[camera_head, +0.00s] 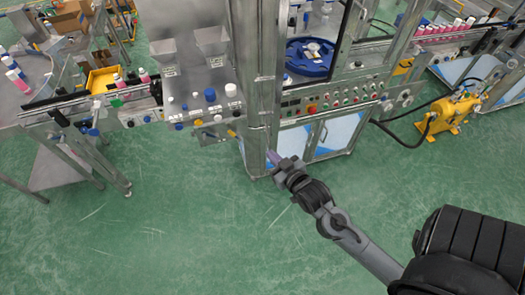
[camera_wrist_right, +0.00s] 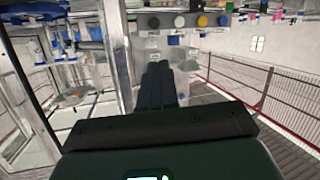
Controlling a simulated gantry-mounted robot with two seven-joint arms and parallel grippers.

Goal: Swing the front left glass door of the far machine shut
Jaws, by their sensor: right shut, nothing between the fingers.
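The far machine (camera_head: 322,118) stands at the top centre, with a blue round table (camera_head: 309,68) inside its open front. A tall metal-framed panel (camera_head: 257,85) stands upright at the left of that opening; it looks like the front left door, but its exact angle is hard to tell. In the right wrist view a metal upright (camera_wrist_right: 118,55) stands just left of the fingers. My right gripper (camera_head: 273,159) is shut and empty, close to the lower end of the panel; I cannot tell whether they touch. My left gripper is out of view.
A slanted dark frame (camera_head: 348,35) edges the opening's right side. A control panel with buttons (camera_head: 340,97) runs below it. A yellow pump (camera_head: 452,108) is at the right. The green floor in front is clear.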

